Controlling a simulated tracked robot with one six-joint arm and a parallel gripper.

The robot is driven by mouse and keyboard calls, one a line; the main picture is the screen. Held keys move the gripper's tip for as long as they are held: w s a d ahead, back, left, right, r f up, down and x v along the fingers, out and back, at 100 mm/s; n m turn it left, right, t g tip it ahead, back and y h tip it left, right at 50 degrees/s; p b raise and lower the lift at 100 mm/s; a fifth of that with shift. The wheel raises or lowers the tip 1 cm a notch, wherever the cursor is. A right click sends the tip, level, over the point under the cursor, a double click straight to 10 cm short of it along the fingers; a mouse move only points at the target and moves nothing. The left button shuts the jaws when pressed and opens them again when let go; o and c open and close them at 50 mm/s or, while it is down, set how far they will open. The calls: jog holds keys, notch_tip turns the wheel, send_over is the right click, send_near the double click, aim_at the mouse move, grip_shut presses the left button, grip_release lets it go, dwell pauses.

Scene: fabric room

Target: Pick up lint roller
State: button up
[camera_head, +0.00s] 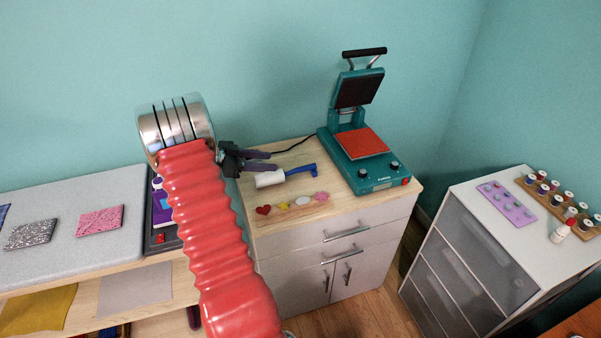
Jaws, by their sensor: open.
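The lint roller (286,175) lies on the wooden top of a cabinet, with a white roll at its left end and a blue handle toward the right. My gripper (268,161) is open, with dark purple fingers pointing right. In the picture it sits just above and left of the white roll. I cannot tell whether the fingers touch the roller. My red ribbed arm crosses the view to the left of the cabinet.
A teal heat press (363,140) stands right of the roller, its upper plate raised. Small coloured patches (303,202) lie in front of the roller. A white drawer unit (520,240) stands farther right.

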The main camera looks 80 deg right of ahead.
aim_at(300, 167)
jog(key=shift+s+a+f+m+g+y, duration=0.3)
jog(key=shift+s+a+f+g+y, duration=0.1)
jog(key=shift+s+f, duration=0.2)
jog(key=x, duration=0.6)
jog(key=shift+s+d+f, duration=0.1)
jog(key=shift+s+d, duration=0.15)
jog(key=shift+s, duration=0.05)
jog(key=shift+d+x, duration=0.2)
jog(key=shift+x, duration=2.4)
jog(key=shift+r, duration=0.2)
jog(key=shift+c, duration=0.3)
grip_shut()
